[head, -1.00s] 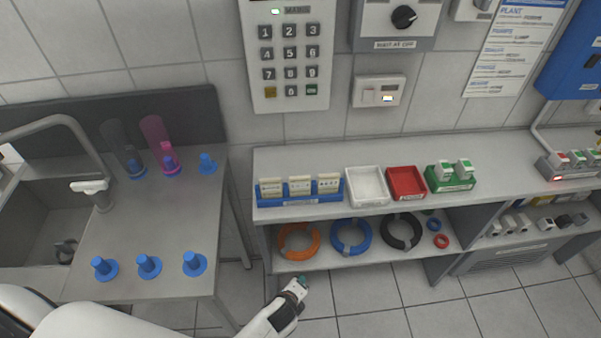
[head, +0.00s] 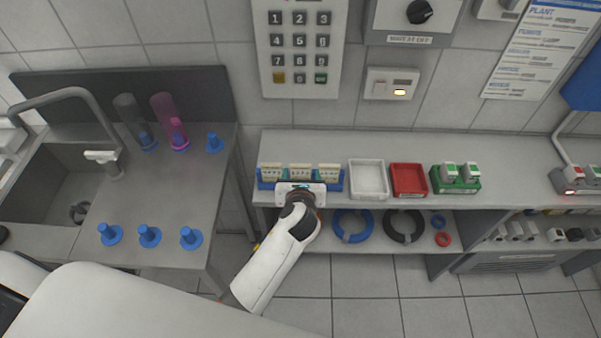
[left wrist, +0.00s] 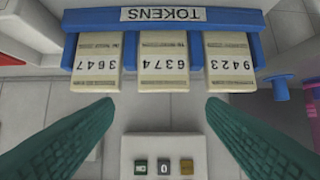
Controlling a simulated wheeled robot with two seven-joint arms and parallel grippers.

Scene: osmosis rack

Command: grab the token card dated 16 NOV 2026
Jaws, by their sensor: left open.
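Three cream token cards stand in a blue rack at the left end of the shelf top. In the left wrist view they appear upside down: card 3647 (left wrist: 97,64) at left, card 6374 (left wrist: 164,62) in the middle, card 9423 (left wrist: 230,62) at right. The rack (left wrist: 240,18) bears a TOKENS label. The cards' dates are too small to read. My left gripper (head: 300,187) is at the front of the rack; its green fingers (left wrist: 160,105) are open and empty, spread around the middle of the row, apart from the cards. My right gripper is out of view.
A white tray (head: 383,191) and a red tray (head: 423,193) stand right of the rack, then a green holder (head: 455,187). A keypad (head: 267,50) hangs on the wall above. Coiled hoses lie on the lower shelf, including a blue one (head: 340,231).

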